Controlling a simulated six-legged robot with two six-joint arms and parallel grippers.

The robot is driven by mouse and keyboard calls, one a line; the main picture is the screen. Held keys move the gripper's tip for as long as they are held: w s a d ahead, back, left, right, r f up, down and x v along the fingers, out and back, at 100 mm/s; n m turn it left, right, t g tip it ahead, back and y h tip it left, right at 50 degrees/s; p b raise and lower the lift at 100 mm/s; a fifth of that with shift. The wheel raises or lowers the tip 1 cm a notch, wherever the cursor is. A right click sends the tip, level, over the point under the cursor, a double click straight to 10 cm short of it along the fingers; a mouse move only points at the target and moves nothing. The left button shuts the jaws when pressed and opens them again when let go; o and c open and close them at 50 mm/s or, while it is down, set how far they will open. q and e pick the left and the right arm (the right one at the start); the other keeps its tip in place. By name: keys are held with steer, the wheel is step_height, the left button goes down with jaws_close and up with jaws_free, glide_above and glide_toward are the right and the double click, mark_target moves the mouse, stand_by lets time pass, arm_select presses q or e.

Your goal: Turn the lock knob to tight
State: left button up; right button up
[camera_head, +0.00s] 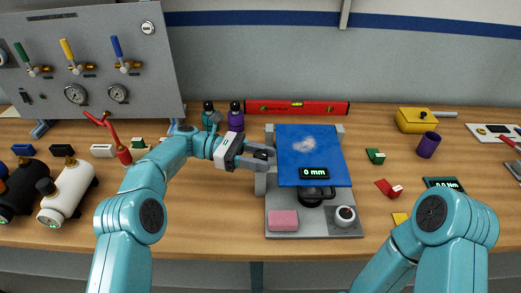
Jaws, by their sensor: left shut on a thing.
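A test stand with a grey base (313,218) holds a blue seat panel (307,146), with a display on its front edge reading 0 mm. My left gripper (263,157) is at the upper left side of the stand, beside the blue panel. Its fingers are shut on a small dark knob (260,154), which they mostly hide. I cannot tell which way the knob is turned. My right arm shows at the lower right, but its gripper is not in view.
A pink block (283,220) and a round white-rimmed dial (345,214) are on the base. A red level (297,107) lies behind the stand, and two bottles (236,116) stand behind my left gripper. Small coloured blocks (388,188) lie to the right.

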stand_by(0.3)
arm_select(q)
steer(key=o, duration=1)
steer(key=shift+d, duration=0.1)
steer(key=shift+c, duration=0.2)
